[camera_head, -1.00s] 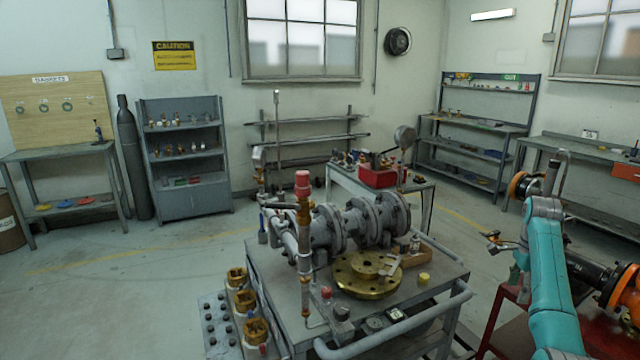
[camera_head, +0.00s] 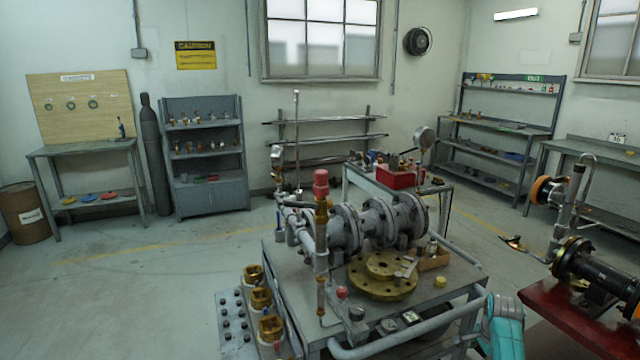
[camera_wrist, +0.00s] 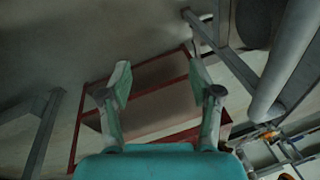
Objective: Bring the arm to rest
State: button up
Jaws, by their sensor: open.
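My gripper (camera_wrist: 158,85) shows in the wrist view with its two fingers spread wide apart. It is open and nothing is between the fingertips. In the head view the gripper cannot be made out; only a teal part of my arm shows at the bottom right, beside the valve cart. The gate valve assembly (camera_head: 375,222) of grey flanged pipe sits on the cart (camera_head: 455,272), apart from my arm.
A red stand (camera_head: 560,315) with a dark flanged pipe (camera_head: 600,270) is right of the cart. A brass flange (camera_head: 385,285) lies on the cart. The cart's grey rail (camera_head: 420,322) is close to my arm. Open floor (camera_head: 130,290) lies at left.

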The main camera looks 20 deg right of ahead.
jog(key=s+a+f+n+t, duration=0.1)
jog(key=s+a+f+n, duration=0.1)
jog(key=s+a+f, duration=0.35)
jog(key=s+a+f+n+t+h, duration=0.1)
jog(key=s+a+f+n+t, duration=0.15)
jog(key=a+f, duration=0.5)
jog(key=s+a+f+n+t, duration=0.1)
jog(key=s+a+f+n, duration=0.2)
jog(key=a, duration=0.6)
jog(key=s+a+n+t, duration=0.2)
jog(key=s+a, duration=0.6)
jog(key=s+a+r+n+t, duration=0.1)
jog(key=s+a+r+n, duration=0.3)
jog(key=s, duration=0.4)
jog(key=s+a+r+n+t, duration=0.1)
jog(key=s+a+r+t, duration=0.1)
jog(key=s+a+r, duration=0.5)
jog(key=s+a+r+n+t+y, duration=0.1)
jog(key=s+r+n, duration=0.1)
jog(key=s+r, duration=0.4)
jog(key=s+a+r+n+t+y, duration=0.1)
jog(key=s+r, duration=0.4)
jog(key=r, duration=0.5)
jog(key=shift+s+a+r+n+t+y, duration=0.35)
jog(key=shift+n+t, duration=0.3)
jog(key=shift+n, duration=0.6)
